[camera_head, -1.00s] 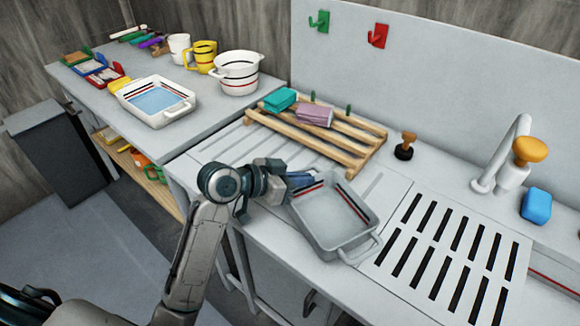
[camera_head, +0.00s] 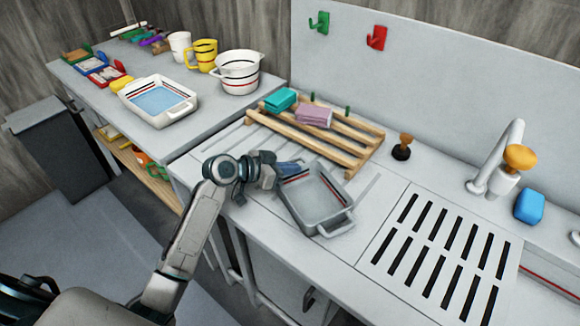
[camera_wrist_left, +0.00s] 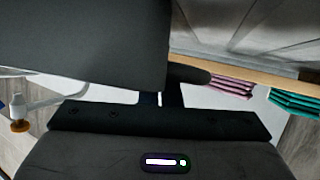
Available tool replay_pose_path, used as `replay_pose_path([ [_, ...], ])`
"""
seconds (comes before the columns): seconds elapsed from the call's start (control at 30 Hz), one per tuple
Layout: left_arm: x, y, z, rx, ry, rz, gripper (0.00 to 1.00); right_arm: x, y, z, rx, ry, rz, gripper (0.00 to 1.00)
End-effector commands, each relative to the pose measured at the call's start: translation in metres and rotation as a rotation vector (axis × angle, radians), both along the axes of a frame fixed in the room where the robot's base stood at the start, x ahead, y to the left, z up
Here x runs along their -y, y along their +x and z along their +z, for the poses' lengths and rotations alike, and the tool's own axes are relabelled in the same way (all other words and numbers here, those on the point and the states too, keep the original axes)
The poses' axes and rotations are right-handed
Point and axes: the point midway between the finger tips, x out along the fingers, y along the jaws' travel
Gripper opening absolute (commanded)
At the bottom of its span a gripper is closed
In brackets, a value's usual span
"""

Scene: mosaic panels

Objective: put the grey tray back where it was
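The grey tray (camera_head: 318,200), a rectangular dish with end handles and dark and red stripes inside, is over the counter between the wooden rack and the slotted drain panel. I cannot tell whether it touches the counter. My left gripper (camera_head: 287,171) is at its far left end and appears shut on that end, though the fingertips are partly hidden. In the left wrist view a large dark grey surface, likely the tray (camera_wrist_left: 85,40), fills the upper left beside the gripper (camera_wrist_left: 172,95). My right gripper is in no view.
A wooden slatted rack (camera_head: 325,135) with a teal cloth (camera_head: 281,99) and a pink cloth (camera_head: 314,116) stands just behind the tray. A white tray (camera_head: 190,108) and pots are on the left counter. A stamp-like tool (camera_head: 402,148), tap (camera_head: 505,155) and blue block (camera_head: 529,206) are right.

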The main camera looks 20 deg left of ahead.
Motion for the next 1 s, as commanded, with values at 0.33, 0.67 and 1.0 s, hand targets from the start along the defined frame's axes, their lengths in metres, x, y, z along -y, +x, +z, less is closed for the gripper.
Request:
replay_pose_path([
  [0.33,0.000,0.000,-0.002,0.000,0.000,0.000,0.25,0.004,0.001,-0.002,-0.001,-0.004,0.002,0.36],
  [0.67,-0.004,-0.003,0.001,0.001,0.004,0.000,0.25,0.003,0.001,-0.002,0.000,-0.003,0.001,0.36],
  [1.0,-0.039,-0.038,0.019,0.002,0.008,0.000,0.25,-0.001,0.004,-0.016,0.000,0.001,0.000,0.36],
])
